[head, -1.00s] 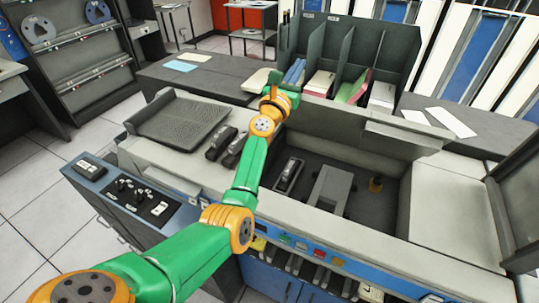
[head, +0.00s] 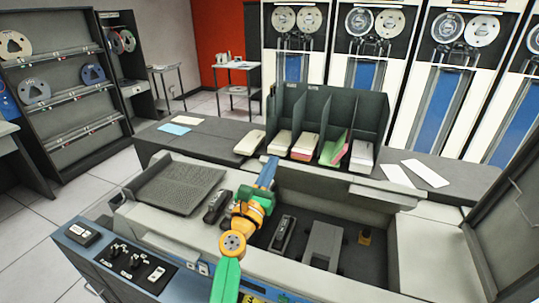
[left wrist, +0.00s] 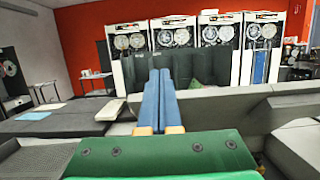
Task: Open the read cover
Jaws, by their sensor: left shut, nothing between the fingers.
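The card machine's middle bay (head: 310,255) is uncovered, with dark and grey mechanisms inside. A grey panel (head: 325,195) stands raised along the bay's back edge; it looks like the read cover, standing open, though no label shows this. My left gripper (head: 272,162) is at the panel's left end, its blue fingers shut, empty and pointing away from me. I cannot tell whether they touch the panel. In the left wrist view the fingers (left wrist: 160,74) are together, with a grey ledge to their right. My right gripper is out of view.
A ribbed dark tray (head: 178,187) lies left of the bay, and a switch panel (head: 125,258) at front left. A card rack (head: 345,112) stands on the table behind. A dark upright panel (head: 505,225) borders the right side.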

